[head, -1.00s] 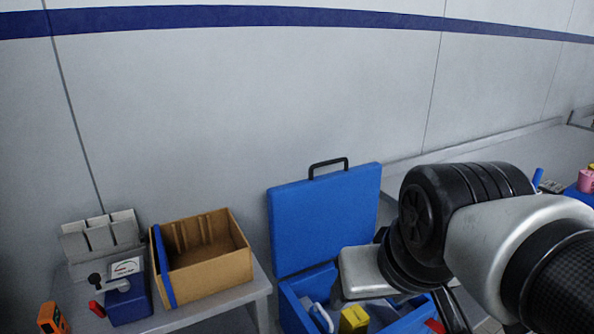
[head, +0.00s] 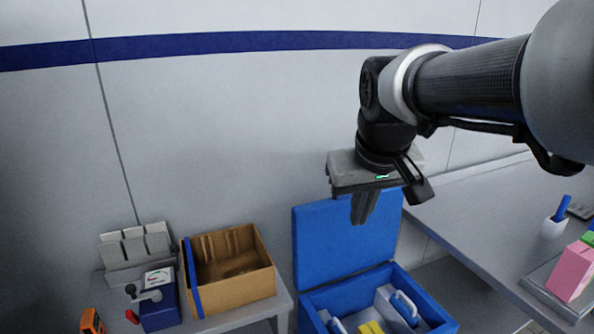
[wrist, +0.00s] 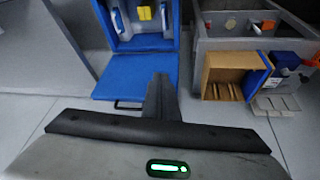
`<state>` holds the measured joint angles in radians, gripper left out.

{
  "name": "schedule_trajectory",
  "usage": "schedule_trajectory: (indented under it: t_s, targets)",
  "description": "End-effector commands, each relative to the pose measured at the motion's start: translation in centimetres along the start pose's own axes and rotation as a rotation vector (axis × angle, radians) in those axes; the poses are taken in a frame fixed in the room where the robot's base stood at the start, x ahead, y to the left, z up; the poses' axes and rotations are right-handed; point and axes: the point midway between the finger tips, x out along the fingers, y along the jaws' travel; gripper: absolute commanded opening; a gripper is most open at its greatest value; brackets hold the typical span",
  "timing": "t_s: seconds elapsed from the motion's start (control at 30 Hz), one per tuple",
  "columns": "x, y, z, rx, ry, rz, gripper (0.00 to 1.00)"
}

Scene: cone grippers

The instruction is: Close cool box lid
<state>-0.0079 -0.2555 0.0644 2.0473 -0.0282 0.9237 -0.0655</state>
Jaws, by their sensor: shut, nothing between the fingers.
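The blue cool box (head: 345,291) stands on the floor with its blue lid (head: 340,250) open and upright at the back, near the wall. My gripper (head: 362,218) is shut and empty, pointing down over the lid's upper edge and covering part of it in the head view. I cannot tell whether it touches the lid. The wrist view also shows the open lid (wrist: 125,75), its black handle (wrist: 127,105) and my shut fingers (wrist: 160,82) beside it. A yellow item (wrist: 144,13) and grey items with white handles lie in the box.
A cardboard box (head: 240,290) stands on a low table to the left, with a blue meter (head: 158,309) and grey holder (head: 135,250) nearby. A grey bench (head: 480,215) runs along the right, carrying a white cup (head: 553,228) and pink item (head: 571,272).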

Motion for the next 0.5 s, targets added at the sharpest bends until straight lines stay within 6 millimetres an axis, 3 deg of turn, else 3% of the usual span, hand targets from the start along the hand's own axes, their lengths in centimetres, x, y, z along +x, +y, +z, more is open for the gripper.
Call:
schedule_trajectory:
  t_s: [0.03,0.2,0.4,0.5]
  targets:
    - [-0.5,-0.1,-3.6,-0.025,-0.018,-0.007,0.0]
    - [1.9,-1.2,-12.9,-0.103,-0.05,-0.04,0.0]
    - [7.3,-2.9,-21.2,-0.171,-0.084,-0.092,0.0]
    - [10.2,-3.6,-23.6,-0.19,-0.096,-0.116,0.0]
